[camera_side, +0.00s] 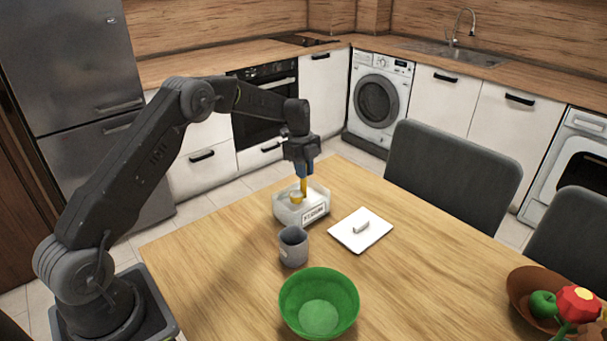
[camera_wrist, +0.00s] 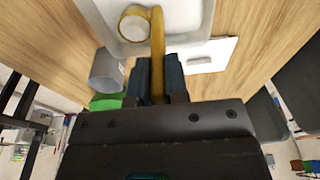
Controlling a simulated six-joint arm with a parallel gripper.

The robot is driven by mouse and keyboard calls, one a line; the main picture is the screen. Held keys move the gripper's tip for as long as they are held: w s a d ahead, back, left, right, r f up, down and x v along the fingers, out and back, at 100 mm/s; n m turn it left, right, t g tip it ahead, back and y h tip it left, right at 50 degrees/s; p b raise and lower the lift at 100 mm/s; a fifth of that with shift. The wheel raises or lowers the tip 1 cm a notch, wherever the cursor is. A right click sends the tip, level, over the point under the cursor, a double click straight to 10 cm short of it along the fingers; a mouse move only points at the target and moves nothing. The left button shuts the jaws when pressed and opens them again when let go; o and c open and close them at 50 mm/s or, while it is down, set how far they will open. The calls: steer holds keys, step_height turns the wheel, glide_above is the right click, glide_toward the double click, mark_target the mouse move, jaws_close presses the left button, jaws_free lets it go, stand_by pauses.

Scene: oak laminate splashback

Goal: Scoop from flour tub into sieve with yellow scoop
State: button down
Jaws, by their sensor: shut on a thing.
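The white flour tub (camera_side: 288,214) stands on the wooden table with a label on its front; part of it shows at the top of the wrist view (camera_wrist: 187,18). My gripper (camera_side: 305,172) is above the tub, shut on the yellow scoop's upright handle (camera_wrist: 157,55). The scoop's round cup (camera_side: 297,197) is at the tub's opening, with pale stuff inside it in the wrist view (camera_wrist: 134,24). How deep it sits is hard to tell. A grey cup-shaped vessel (camera_side: 293,249) stands in front of the tub; whether it is the sieve I cannot tell.
A white lid with a handle (camera_side: 350,239) lies flat right of the tub. A brown bowl (camera_side: 520,286) with fruit and a red flower are at far right. The table between is clear.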

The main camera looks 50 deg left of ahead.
steer(key=shift+w+r, duration=0.25)
steer(key=shift+r, duration=1)
steer(key=shift+w+r, duration=0.2)
steer(key=shift+r, duration=1)
steer(key=shift+w+d+f, duration=0.4)
steer(key=shift+w+f, duration=0.1)
steer(key=shift+w, duration=0.05)
stand_by(0.4)
